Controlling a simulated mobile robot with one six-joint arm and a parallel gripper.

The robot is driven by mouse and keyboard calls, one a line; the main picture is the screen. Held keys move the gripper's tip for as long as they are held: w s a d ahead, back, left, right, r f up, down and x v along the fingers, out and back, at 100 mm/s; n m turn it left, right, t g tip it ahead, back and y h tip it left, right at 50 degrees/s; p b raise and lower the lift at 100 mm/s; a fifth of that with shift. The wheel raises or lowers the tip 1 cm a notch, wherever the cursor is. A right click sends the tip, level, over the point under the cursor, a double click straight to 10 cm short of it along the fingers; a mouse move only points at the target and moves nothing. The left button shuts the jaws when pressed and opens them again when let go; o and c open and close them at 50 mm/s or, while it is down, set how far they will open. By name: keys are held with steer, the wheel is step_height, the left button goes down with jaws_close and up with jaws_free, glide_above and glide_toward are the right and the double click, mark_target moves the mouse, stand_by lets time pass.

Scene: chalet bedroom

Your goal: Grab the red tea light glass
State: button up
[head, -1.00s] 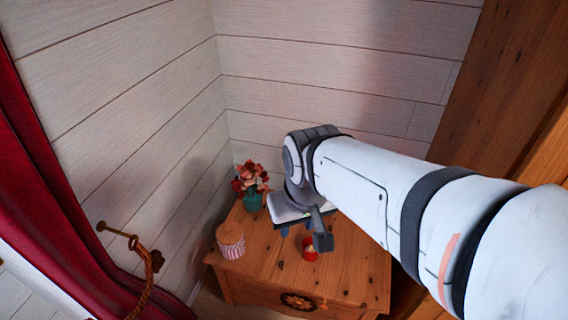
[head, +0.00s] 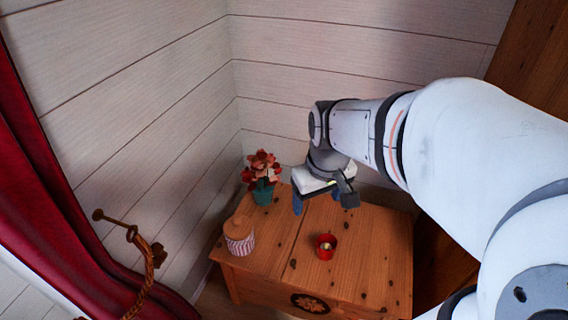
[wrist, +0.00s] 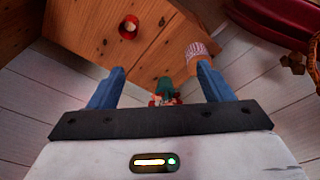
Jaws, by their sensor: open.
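The red tea light glass (head: 326,246) stands upright on the wooden cabinet top (head: 365,250), toward its front middle. Something pale shows inside it. It also shows in the wrist view (wrist: 129,27), near the top and left of centre. My gripper (head: 316,204) is raised over the back part of the cabinet top, behind the glass and apart from it. In the wrist view my two blue fingers (wrist: 160,80) are spread wide with nothing held between them.
A teal pot with red flowers (head: 263,180) stands at the cabinet's back left. A striped jar with a wooden lid (head: 239,236) stands at the front left. White plank walls (head: 330,60) close in behind. A red curtain (head: 60,200) hangs at left. The top right of the glass is clear.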

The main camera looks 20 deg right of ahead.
steer(key=shift+o, duration=1.4)
steer(key=w+d+f+b, duration=0.1)
steer(key=w+f+b, duration=0.1)
steer(key=f, duration=0.4)
steer(key=w+d+f+n+b, duration=0.1)
steer(key=w+d+f+b, duration=0.1)
steer(key=f+b, duration=0.3)
steer(key=w+d+f+n+g+b, duration=0.1)
steer(key=w+f+b, duration=0.2)
steer(key=f, duration=0.4)
steer(key=shift+w+d+f+b, duration=0.25)
steer(key=shift+w+d+b, duration=0.15)
steer(key=shift+b, duration=0.2)
steer(key=n+g+b, duration=0.1)
steer(key=n+b, duration=0.2)
steer(key=b, duration=0.7)
glide_above(327, 243)
steer(key=a, duration=0.1)
step_height(327, 243, down, 18)
steer(key=shift+a+r, duration=0.15)
steer(key=shift+r, duration=0.05)
steer(key=f+b, duration=0.1)
steer(key=f, duration=0.1)
steer(key=f+b, duration=0.2)
steer(key=f, duration=0.1)
steer(key=d+f+b, duration=0.1)
steer(key=f, duration=0.2)
steer(key=shift+b, duration=0.3)
steer(key=shift+c, duration=0.4)
steer(key=c, duration=1.1)
